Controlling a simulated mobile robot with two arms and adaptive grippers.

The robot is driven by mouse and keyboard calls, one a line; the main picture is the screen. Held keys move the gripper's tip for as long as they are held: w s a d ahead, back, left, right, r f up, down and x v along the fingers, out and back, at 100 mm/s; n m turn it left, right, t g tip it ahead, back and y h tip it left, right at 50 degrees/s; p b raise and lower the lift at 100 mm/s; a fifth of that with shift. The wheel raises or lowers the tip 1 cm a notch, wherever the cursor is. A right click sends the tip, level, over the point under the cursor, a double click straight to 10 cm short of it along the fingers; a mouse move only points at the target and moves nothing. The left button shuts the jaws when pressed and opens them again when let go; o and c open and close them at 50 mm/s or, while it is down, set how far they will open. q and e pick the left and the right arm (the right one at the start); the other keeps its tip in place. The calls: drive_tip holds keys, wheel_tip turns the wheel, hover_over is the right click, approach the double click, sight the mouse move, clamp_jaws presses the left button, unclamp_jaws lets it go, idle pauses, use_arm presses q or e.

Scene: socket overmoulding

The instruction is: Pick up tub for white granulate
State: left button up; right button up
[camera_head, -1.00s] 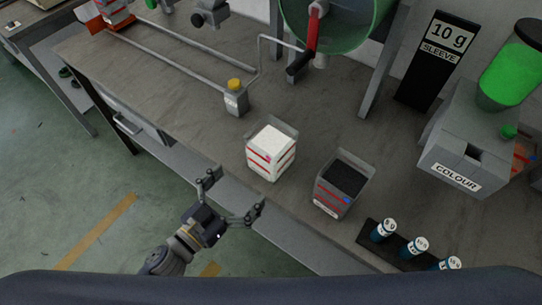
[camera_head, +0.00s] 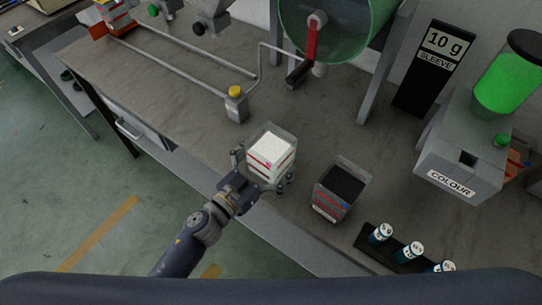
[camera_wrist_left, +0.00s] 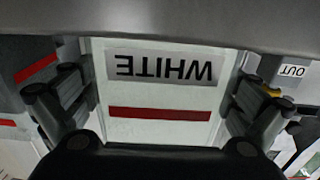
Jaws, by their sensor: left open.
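The tub for white granulate (camera_head: 272,151) stands on the bench near its front edge, filled with white granulate and marked with red stripes. In the left wrist view the tub's face (camera_wrist_left: 160,90) fills the middle, with an upside-down WHITE label and a red stripe. My left gripper (camera_head: 262,172) is at the tub's near side. Its open fingers stand on either side of the tub, and the wrist view shows them left and right of the face (camera_wrist_left: 160,108). I cannot tell whether they touch it. My right gripper is not in view.
A tub of black granulate (camera_head: 343,184) stands just right of the white one. A rack of small vials (camera_head: 400,250) lies at the front right. Bare bench lies left of the tub.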

use_arm(q)
drive_tip(key=shift+c, duration=0.2)
drive_tip(key=c, duration=1.4)
drive_tip(key=shift+r, duration=0.1)
drive_tip(key=shift+c, duration=0.6)
wheel_tip(320, 180, up, 9)
drive_tip(key=p, duration=0.4)
drive_tip(key=s+a+r+n+t+y, duration=0.1)
drive_tip(key=s+a+r+n+y, duration=0.1)
drive_tip(key=a, duration=0.4)
drive_tip(key=s+a+r+n+t+y, duration=0.1)
drive_tip(key=s+a+r+n+y, duration=0.1)
drive_tip(key=s+a+y, duration=0.3)
drive_tip(key=s+a+r+n+t+y, duration=0.2)
drive_tip(key=s+a+n+y, duration=0.1)
drive_tip(key=a, duration=0.5)
drive_tip(key=shift+s+a+r+n+y, duration=0.2)
drive_tip(key=shift+r+n+y, duration=0.25)
drive_tip(key=shift+y, duration=0.35)
